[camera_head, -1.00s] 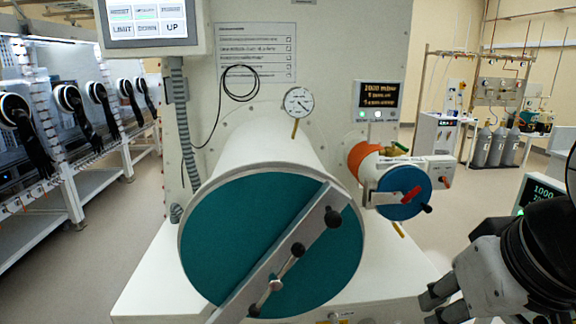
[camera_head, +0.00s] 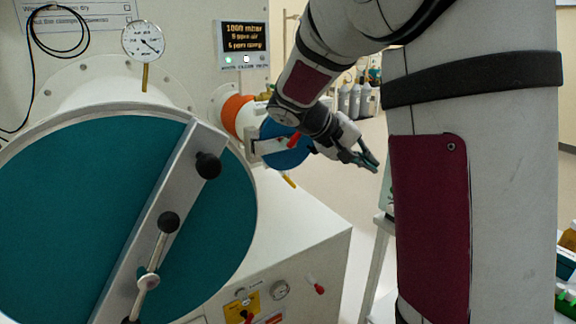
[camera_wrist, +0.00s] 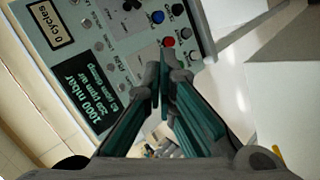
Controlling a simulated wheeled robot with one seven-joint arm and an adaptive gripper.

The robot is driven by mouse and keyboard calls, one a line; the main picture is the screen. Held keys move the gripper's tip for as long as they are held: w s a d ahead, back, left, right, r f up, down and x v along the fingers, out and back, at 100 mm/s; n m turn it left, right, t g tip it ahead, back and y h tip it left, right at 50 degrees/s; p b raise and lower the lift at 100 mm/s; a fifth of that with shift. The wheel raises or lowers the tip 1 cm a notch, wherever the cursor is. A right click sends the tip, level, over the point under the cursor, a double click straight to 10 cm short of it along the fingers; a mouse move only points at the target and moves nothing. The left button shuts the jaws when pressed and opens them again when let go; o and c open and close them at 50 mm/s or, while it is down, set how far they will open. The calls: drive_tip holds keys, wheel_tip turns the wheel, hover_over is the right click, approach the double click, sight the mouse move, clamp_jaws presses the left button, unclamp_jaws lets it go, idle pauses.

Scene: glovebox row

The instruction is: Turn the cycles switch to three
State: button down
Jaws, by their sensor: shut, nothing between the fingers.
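In the wrist view a grey-green control panel (camera_wrist: 118,62) fills the upper left, seen tilted. It has a small "0 cycles" display (camera_wrist: 50,25) and a dark pressure display (camera_wrist: 90,93). A black knob (camera_wrist: 130,5) is cut by the top edge. A blue button (camera_wrist: 178,9), a red button (camera_wrist: 169,41) and black controls lie nearer my fingers. I cannot tell for sure which is the cycles switch. My gripper (camera_head: 370,162) is shut and empty; its fingertips (camera_wrist: 158,75) appear in front of the panel's lower right edge. In the head view my arm hides most of the panel.
A large teal antechamber door (camera_head: 75,190) with a bar and handle is at left. A small blue antechamber door (camera_head: 285,155) is behind my wrist. A lower panel with a yellow plate (camera_head: 240,306) sits below. Pale floor (camera_wrist: 235,75) is open right of the control panel.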

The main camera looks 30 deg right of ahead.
drive_tip(key=w+d+f+g+h+b, duration=0.1)
drive_tip(key=w+d+f+h+b, duration=0.2)
drive_tip(key=w, duration=0.4)
drive_tip(key=w+d+f+h+b, duration=0.2)
drive_tip(key=w+d+f+h, duration=0.15)
drive_tip(key=w+d, duration=0.35)
drive_tip(key=s+d+f+p, duration=0.2)
drive_tip(key=s+d, duration=0.2)
drive_tip(key=d, duration=0.5)
drive_tip(key=shift+s+f, duration=0.35)
drive_tip(key=shift+s, duration=0.05)
drive_tip(key=shift+s+m+b, duration=0.3)
drive_tip(key=shift+s+m, duration=0.15)
drive_tip(key=shift+m, duration=0.35)
drive_tip(key=m+b, duration=0.1)
drive_tip(key=b, duration=0.1)
drive_tip(key=s+m+t+y+b, duration=0.1)
drive_tip(key=m+b, duration=0.1)
drive_tip(key=b, duration=0.1)
drive_tip(key=s+m+b, duration=0.1)
drive_tip(key=m+b, duration=0.1)
drive_tip(key=b, duration=0.1)
drive_tip(key=shift+r+t, duration=0.1)
drive_tip(key=shift+t, duration=0.2)
